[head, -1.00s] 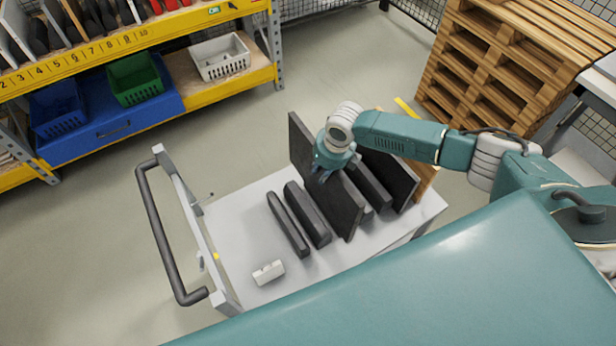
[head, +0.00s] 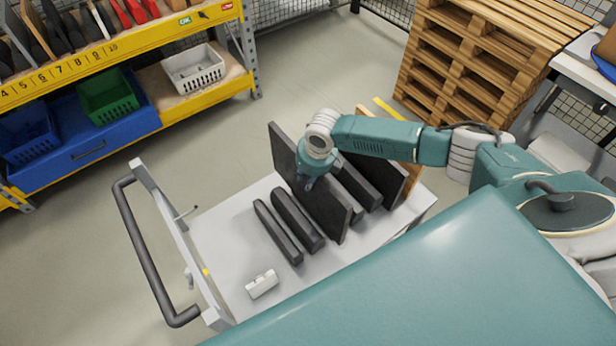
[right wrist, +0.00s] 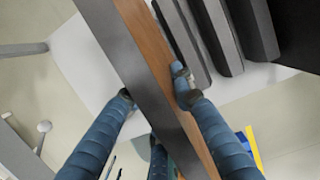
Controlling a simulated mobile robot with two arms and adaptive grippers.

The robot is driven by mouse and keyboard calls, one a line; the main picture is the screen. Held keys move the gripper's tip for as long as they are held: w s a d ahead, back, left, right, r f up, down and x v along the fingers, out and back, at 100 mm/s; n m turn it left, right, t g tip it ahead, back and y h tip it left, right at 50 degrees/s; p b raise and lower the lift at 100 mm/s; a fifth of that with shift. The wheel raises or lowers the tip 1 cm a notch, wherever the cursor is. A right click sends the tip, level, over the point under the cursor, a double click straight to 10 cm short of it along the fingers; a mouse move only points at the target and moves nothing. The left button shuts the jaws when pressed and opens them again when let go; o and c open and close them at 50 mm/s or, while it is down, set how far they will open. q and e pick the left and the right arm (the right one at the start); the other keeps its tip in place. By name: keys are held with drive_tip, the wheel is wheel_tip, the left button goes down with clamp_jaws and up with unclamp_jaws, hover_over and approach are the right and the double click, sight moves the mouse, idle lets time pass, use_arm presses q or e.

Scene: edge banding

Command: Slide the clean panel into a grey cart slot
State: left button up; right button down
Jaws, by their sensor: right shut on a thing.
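A dark panel (head: 318,200) stands on edge on the grey cart (head: 225,232), between dark slot bars. In the right wrist view it shows as a long edge (right wrist: 140,75), with a grey strip beside a brown one. My right gripper (head: 307,183) is shut on it, seen from above; in the right wrist view its blue fingers (right wrist: 155,90) are on either side. Two dark bars (head: 297,220) lie left of the panel, and more bars (head: 357,182) lie to its right. I cannot tell whether the panel's lower edge touches the cart deck. My left gripper is not in view.
Another dark panel (head: 390,180) and a wooden one (head: 413,176) stand at the cart's right end. A small white block (head: 262,284) lies at its front. The cart handle (head: 145,255) is at the left. A yellow shelf (head: 205,95) and stacked pallets (head: 460,65) stand behind.

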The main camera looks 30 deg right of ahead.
drive_tip(key=shift+s+f+b+x, duration=0.1)
drive_tip(key=shift+s+b+x, duration=0.2)
drive_tip(key=shift+b+x, duration=1.05)
drive_tip(key=shift+s+f+b+x, duration=0.1)
drive_tip(key=shift+s+b+x, duration=0.15)
drive_tip(key=shift+b+x, duration=1.1)
drive_tip(key=shift+s+b+x, duration=0.3)
drive_tip(key=shift+b+x, duration=0.65)
drive_tip(key=shift+x, duration=0.75)
drive_tip(key=shift+d, duration=0.15)
